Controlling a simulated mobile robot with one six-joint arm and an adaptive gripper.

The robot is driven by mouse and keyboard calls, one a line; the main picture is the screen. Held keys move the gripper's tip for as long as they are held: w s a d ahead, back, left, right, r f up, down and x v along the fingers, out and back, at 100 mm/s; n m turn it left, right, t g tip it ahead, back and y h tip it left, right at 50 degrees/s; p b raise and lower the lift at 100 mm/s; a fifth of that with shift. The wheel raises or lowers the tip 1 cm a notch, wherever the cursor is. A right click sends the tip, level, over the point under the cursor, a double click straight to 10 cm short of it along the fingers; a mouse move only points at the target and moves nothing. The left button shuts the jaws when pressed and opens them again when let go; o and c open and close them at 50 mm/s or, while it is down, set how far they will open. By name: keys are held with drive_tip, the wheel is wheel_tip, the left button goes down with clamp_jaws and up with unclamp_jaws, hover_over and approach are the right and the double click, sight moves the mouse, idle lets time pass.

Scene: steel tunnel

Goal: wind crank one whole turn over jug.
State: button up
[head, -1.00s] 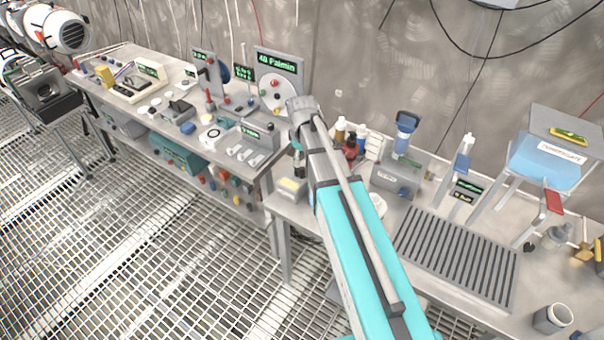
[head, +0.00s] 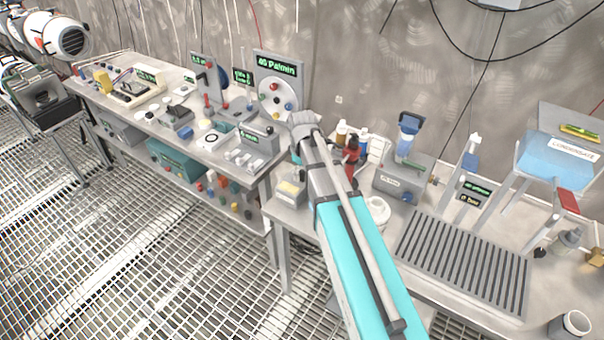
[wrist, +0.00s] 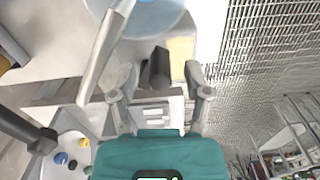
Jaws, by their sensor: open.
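I cannot surely pick out the crank. A grey box with a blue-topped upright part (head: 408,135) stands right of my arm on the near bench. A pale grey bar (wrist: 105,50) and a round blue thing (wrist: 140,15) show at the top of the wrist view. I cannot surely pick out the jug either. An open pale cup (head: 570,325) stands at the bench's front right, and a white round vessel (head: 378,211) is partly behind my arm.
A ribbed grey tray (head: 465,260) lies on the near bench. A blue basin marked CONDENSATE (head: 555,158) stands at the right on legs. A disc with coloured knobs (head: 275,98) stands on the left bench. The grating floor (head: 180,285) is clear at the front left.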

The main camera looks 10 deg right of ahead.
clamp_jaws()
drive_tip(key=shift+a+m, duration=0.15)
drive_tip(key=shift+m, duration=0.15)
drive_tip(key=shift+s+a+m, duration=0.1)
drive_tip(key=shift+a+m, duration=0.3)
drive_tip(key=shift+m, duration=0.7)
drive_tip(key=shift+a+m, duration=0.35)
drive_tip(key=shift+m, duration=0.55)
drive_tip(key=shift+a+m, duration=0.3)
drive_tip(key=shift+m, duration=0.6)
